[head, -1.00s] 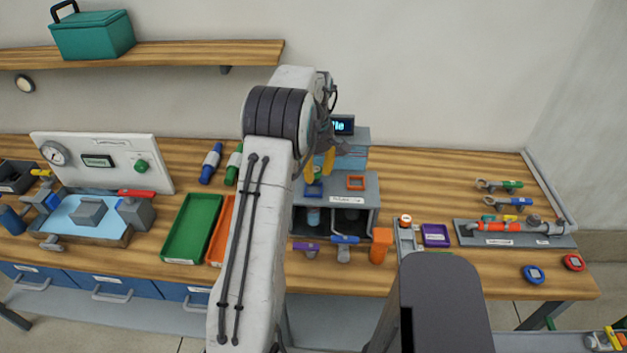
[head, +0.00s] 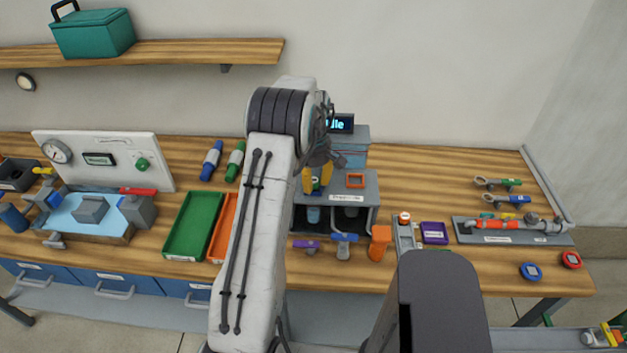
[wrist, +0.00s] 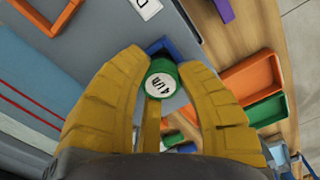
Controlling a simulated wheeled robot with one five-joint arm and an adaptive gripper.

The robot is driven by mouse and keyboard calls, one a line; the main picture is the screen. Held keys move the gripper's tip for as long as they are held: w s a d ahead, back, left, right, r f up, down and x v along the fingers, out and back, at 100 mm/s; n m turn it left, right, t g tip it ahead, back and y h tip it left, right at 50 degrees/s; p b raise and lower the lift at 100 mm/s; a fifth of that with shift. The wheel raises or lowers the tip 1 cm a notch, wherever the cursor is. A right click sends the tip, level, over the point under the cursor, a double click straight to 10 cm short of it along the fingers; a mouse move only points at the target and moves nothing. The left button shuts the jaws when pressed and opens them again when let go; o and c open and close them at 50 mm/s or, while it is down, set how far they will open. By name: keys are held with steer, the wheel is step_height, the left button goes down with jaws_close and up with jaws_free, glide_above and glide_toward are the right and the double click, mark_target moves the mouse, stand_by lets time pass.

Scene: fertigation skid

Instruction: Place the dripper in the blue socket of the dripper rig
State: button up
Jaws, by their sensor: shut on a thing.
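The dripper (wrist: 160,82) has a green rim and a white face marked 4 L/h. My gripper (wrist: 165,100) is shut on it, with yellow fingers on either side. The blue socket (wrist: 162,45) of the dripper rig shows as a blue rim just beyond the dripper in the wrist view. The dripper overlaps it, and I cannot tell whether it touches or is in the socket. In the head view my gripper (head: 317,180) is low over the left part of the grey dripper rig (head: 369,192) and mostly hides the blue socket.
An orange socket (head: 355,180) sits on the rig right of my gripper; its square rim also shows in the wrist view (wrist: 47,22). A display reading Idle (head: 341,124) stands behind. Green (head: 190,228) and orange trays lie left. Several small parts lie right.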

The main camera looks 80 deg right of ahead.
mark_target(313, 180)
steer(key=o, duration=0.8)
steer(key=shift+f, duration=0.1)
step_height(313, 180, up, 12)
steer(key=b, duration=0.2)
steer(key=w+a+r+n, duration=0.1)
steer(key=w+a+r, duration=0.2)
steer(key=w, duration=0.4)
steer(key=w+a+r, duration=0.3)
steer(key=w, duration=0.4)
steer(key=w+a+r+t+h, duration=0.15)
steer(key=w+a+r, duration=0.25)
steer(key=w+a, duration=0.9)
steer(key=a+n+t, duration=0.2)
steer(key=a, duration=1.5)
steer(key=shift+n+t+y, duration=0.4)
steer(key=shift+t+y, duration=0.35)
steer(key=shift+y, duration=0.1)
steer(key=s+a+f, duration=0.1)
steer(key=s+a, duration=0.1)
steer(key=a, duration=0.3)
steer(key=s+a+f, duration=0.2)
steer(key=s+a, duration=0.1)
steer(key=a, duration=0.2)
steer(key=s+a+f, duration=0.1)
steer(key=s+a, duration=0.1)
steer(key=a, duration=0.3)
steer(key=shift+s+a+f, duration=0.15)
steer(key=shift+f, duration=0.25)
